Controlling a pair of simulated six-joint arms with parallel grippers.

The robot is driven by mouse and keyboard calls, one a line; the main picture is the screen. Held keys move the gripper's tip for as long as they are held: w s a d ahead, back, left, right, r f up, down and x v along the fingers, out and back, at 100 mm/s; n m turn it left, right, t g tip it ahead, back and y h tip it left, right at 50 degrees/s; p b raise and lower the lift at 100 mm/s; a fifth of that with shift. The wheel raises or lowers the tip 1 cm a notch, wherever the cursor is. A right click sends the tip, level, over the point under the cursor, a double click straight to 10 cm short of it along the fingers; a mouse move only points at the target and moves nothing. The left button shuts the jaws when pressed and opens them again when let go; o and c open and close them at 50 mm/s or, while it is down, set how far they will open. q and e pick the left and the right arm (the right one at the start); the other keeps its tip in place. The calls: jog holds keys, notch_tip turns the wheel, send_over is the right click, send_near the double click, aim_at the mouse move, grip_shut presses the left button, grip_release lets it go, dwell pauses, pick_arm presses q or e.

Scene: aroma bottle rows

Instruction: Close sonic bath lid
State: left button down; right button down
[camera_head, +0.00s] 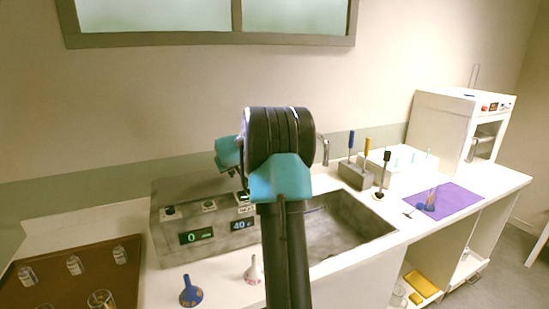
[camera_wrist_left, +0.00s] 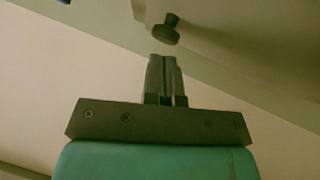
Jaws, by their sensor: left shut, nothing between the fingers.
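The sonic bath (camera_head: 205,232) is the grey box left of the sink, with green and blue lit readouts on its front. My arm hides its right side, and I cannot tell how its lid stands in the head view. My left gripper (camera_wrist_left: 165,62) is shut and empty in the left wrist view. A dark round knob (camera_wrist_left: 166,29) on a slanted panel, perhaps the lid, shows just beyond its fingertips, apparently apart from them. In the head view the left wrist is behind my raised arm, over the bath's back. My right gripper is not in view.
A grey sink (camera_head: 350,228) lies right of the bath. A blue funnel (camera_head: 190,292) and a white funnel (camera_head: 253,270) stand in front. A brown tray (camera_head: 60,282) with several bottles is at left. A purple mat (camera_head: 455,198) and a white cabinet (camera_head: 440,125) are at right.

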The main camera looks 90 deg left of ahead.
pick_arm(q)
jog(key=shift+w+f, duration=0.2)
jog(key=shift+f, duration=1)
notch_tip(320, 180, up, 4)
jog(key=shift+r, duration=0.2)
jog(key=w+v, duration=0.1)
jog(key=v, duration=0.9)
jog(key=shift+w+a+r, duration=0.2)
jog(key=shift+w+a, duration=0.05)
